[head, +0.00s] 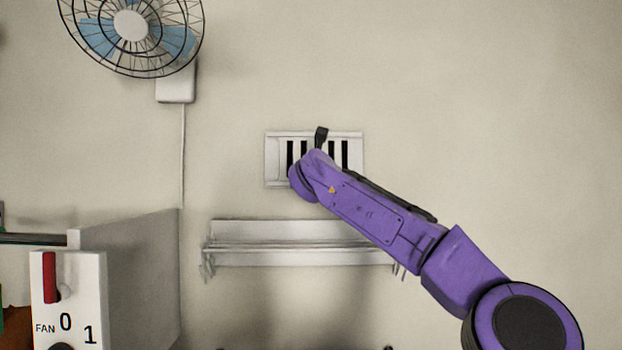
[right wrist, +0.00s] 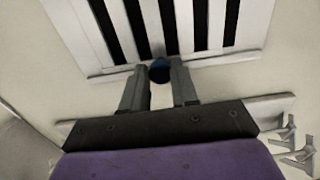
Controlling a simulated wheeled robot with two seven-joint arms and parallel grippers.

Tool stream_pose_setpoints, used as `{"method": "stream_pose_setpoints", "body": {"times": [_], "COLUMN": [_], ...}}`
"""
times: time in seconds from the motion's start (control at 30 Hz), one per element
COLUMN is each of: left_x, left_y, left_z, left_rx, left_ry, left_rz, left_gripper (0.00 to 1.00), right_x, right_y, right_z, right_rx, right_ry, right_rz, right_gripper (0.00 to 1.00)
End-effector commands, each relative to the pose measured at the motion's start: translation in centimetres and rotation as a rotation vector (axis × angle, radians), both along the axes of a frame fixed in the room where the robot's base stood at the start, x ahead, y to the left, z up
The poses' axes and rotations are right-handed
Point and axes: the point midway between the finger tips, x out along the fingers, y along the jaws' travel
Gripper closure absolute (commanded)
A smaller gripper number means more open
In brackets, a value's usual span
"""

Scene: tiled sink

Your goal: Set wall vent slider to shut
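The white wall vent (head: 273,160) is in the middle of the head view, with dark upright slots showing between white bars. My right arm covers part of it. In the right wrist view the vent (right wrist: 75,27) fills the top, its dark slots uncovered. A round dark blue knob (right wrist: 159,70) sits at its lower edge. My right gripper (right wrist: 158,78) is open, with one finger on each side of the knob and narrow gaps; contact cannot be made out. My left gripper is not in view.
A white wall rack (head: 290,256) with hooks runs below the vent; it also shows in the right wrist view (right wrist: 270,108). A fan (head: 131,25) hangs at upper left. A fan switch box (head: 88,290) stands at lower left. The wall to the right is bare.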

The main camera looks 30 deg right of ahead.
Motion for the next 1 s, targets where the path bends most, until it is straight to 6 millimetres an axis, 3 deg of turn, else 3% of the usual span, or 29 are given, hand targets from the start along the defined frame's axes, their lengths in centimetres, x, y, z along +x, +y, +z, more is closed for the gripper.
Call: {"method": "stream_pose_setpoints", "body": {"times": [0.23,0.47,0.5,0.57,0.87,1.0], "left_x": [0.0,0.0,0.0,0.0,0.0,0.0], "left_y": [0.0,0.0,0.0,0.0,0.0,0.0], "left_z": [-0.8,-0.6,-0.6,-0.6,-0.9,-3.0], "left_rx": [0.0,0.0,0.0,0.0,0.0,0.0], "left_ry": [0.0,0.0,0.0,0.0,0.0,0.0], "left_rz": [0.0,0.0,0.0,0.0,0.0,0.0], "left_gripper": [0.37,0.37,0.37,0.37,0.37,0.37], "right_x": [-1.1,-1.2,-1.2,-1.2,-1.3,-3.1], "right_y": [-2.0,-2.2,-2.2,-2.1,-1.8,-0.7], "right_z": [-0.2,-0.1,-0.1,-0.1,-0.2,-0.7], "right_rx": [0.001,0.001,0.001,0.0,0.0,0.0], "right_ry": [0.002,0.003,0.003,0.002,0.001,-0.001], "right_rz": [-0.001,-0.004,-0.004,-0.004,0.0,0.001], "right_gripper": [1.0,1.0,0.62,0.46,0.46,0.46]}}
